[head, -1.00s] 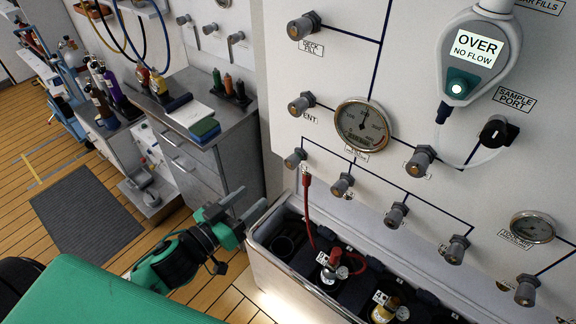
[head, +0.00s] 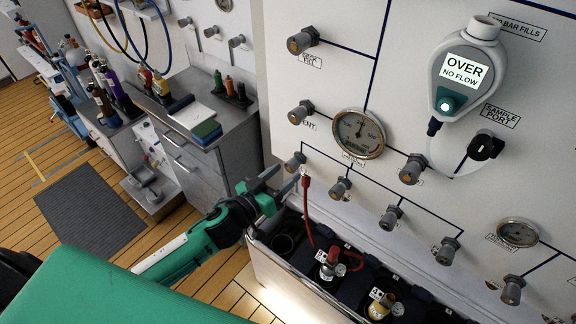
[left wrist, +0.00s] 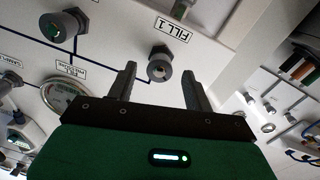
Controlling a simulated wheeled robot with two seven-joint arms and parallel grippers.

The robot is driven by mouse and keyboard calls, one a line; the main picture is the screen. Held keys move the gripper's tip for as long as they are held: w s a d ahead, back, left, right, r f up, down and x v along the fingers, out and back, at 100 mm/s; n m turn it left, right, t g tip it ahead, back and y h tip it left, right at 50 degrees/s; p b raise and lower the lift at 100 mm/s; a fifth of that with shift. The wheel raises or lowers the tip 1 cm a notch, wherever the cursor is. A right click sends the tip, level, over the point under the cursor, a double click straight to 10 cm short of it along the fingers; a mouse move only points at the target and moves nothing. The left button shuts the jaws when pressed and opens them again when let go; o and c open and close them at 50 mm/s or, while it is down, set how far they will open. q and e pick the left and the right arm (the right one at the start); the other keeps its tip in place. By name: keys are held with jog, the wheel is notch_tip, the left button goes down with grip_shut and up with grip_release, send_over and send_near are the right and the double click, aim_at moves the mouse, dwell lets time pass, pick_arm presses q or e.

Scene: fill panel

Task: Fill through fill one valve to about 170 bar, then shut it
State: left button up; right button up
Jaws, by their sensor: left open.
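The fill one valve (head: 295,162) is a grey knob low on the white panel, at the left end of the lower valve row. It shows in the left wrist view (left wrist: 159,66) beside its FILL 1 label (left wrist: 173,28). My left gripper (head: 285,175) is open. In the left wrist view (left wrist: 158,80) its fingers stand on either side of the knob; I cannot tell whether they touch it. The panel gauge (head: 359,132) has a dial too small to read surely. A red hose (head: 307,212) runs from below the valve to a red-topped cylinder (head: 331,262). My right gripper is not in view.
The analyser (head: 467,72) reads OVER, NO FLOW. Other valve knobs (head: 340,188) continue along the row to the right. A grey bin (head: 285,275) holding cylinders stands under the panel. A steel cabinet (head: 190,160) stands at the left.

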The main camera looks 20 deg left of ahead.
pick_arm(q)
jog(key=shift+p+x, duration=0.3)
jog(key=shift+x, duration=1)
jog(key=c, duration=1)
jog(key=m+p, duration=0.1)
jog(key=m, duration=0.4)
jog(key=shift+r+m+p, duration=0.15)
jog(key=shift+m+p, duration=0.15)
jog(key=m+p, duration=0.1)
jog(key=m, duration=0.4)
jog(key=shift+a, duration=0.1)
jog(key=shift+m, duration=0.4)
